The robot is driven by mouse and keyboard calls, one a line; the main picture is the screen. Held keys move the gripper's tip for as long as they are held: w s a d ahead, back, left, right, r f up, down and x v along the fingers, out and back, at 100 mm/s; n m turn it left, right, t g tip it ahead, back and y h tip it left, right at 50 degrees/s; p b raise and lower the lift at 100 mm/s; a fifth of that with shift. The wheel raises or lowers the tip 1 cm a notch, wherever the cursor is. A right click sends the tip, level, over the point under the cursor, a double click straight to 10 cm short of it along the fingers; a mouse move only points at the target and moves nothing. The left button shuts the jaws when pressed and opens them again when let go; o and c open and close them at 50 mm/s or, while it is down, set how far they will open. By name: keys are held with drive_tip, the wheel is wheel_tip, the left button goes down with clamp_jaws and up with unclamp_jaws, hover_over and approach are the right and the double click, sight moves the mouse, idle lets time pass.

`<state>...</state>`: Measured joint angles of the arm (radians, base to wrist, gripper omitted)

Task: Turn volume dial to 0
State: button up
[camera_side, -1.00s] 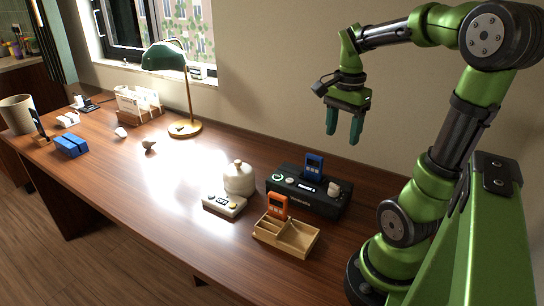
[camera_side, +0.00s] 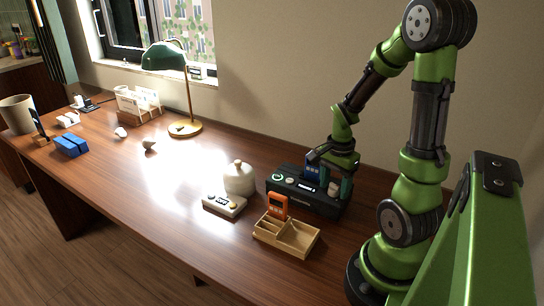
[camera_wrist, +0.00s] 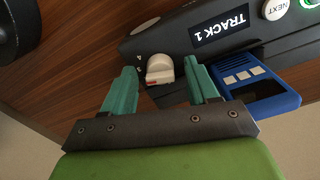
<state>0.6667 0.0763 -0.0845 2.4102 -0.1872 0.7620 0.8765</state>
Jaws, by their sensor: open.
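The volume dial is a whitish knob (camera_wrist: 160,69) with a red mark, on the black speaker box's top at its right end. In the wrist view it sits between and just beyond my gripper's (camera_wrist: 160,90) open teal fingers, one on each side. I cannot tell if either finger touches it. The side view shows the black box (camera_side: 303,199) with my gripper (camera_side: 330,180) lowered over its right part and the knob (camera_side: 333,189) between the fingers. A "TRACK 1" display (camera_wrist: 221,27) and a white NEXT button (camera_wrist: 276,8) are on the box.
A blue device (camera_wrist: 262,98) stands in the box close beside one finger. A cream jar (camera_side: 239,178) and a small white device (camera_side: 224,205) are to the left.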

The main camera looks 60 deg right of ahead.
drive_tip(key=c, duration=1)
drive_tip(key=shift+c, duration=0.2)
drive_tip(key=shift+n, duration=0.4)
drive_tip(key=n, duration=0.4)
drive_tip(key=shift+n, duration=0.3)
drive_tip(key=n, duration=1)
drive_tip(key=shift+n, duration=2.7)
